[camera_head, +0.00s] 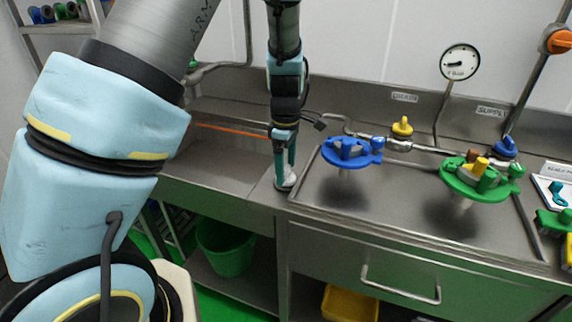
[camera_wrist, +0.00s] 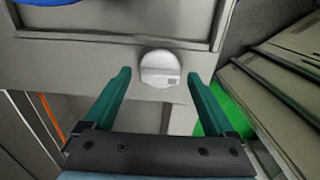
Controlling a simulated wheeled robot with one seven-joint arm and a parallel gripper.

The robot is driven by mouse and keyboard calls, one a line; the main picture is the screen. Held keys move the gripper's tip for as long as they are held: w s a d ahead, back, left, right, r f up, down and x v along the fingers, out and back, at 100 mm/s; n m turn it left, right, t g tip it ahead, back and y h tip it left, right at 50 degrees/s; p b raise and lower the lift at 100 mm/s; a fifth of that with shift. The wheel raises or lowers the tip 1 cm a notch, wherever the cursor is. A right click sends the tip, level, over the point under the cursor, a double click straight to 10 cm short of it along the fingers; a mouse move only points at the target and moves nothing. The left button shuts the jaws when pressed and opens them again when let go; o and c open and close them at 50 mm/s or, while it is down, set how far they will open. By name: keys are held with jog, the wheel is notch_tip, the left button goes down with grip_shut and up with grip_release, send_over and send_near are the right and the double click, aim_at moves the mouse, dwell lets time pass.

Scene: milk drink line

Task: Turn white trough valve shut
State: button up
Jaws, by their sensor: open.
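The white trough valve is a round knob (camera_wrist: 161,68) on the steel counter, with a small grey mark on its lower right part. In the head view the white knob (camera_head: 286,181) sits near the counter's front edge at the right end of the trough (camera_head: 225,150), partly hidden by my fingers. My gripper (camera_wrist: 160,82) is open, with its two green fingers on either side of the knob and gaps on both sides. In the head view my gripper (camera_head: 285,172) points down at the knob. I cannot tell whether the fingertips reach its full depth.
A blue valve handle (camera_head: 350,152) and a green one (camera_head: 482,180) stand on the drain board to the right. A yellow valve (camera_head: 402,127), another blue valve (camera_head: 505,147) and a gauge (camera_head: 460,62) are behind. A green bucket (camera_head: 226,246) stands below.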

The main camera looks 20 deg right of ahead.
jog(key=c, duration=1.4)
